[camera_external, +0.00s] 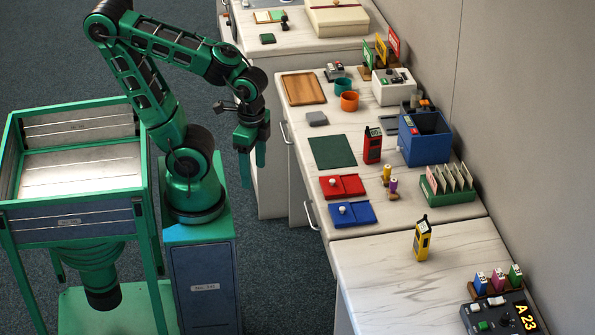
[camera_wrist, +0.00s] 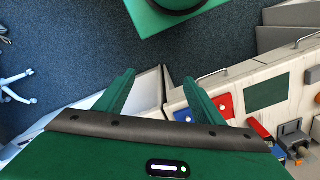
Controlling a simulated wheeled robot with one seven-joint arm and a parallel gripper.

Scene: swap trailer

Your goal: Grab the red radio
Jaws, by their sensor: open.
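The red radio (camera_external: 373,145) stands upright on the long counter, just right of a dark green mat (camera_external: 332,152). In the wrist view a red shape that appears to be the radio (camera_wrist: 258,128) shows at the lower right, near the edge of my gripper housing. My gripper (camera_external: 252,172) hangs pointing down, left of the counter and over the floor, well apart from the radio. Its two fingers also show in the wrist view (camera_wrist: 159,77), spread apart with nothing between them.
A yellow radio (camera_external: 422,240) stands nearer the front. The counter edge lies between my gripper and the radio; a grey wall (camera_external: 520,130) rises behind.

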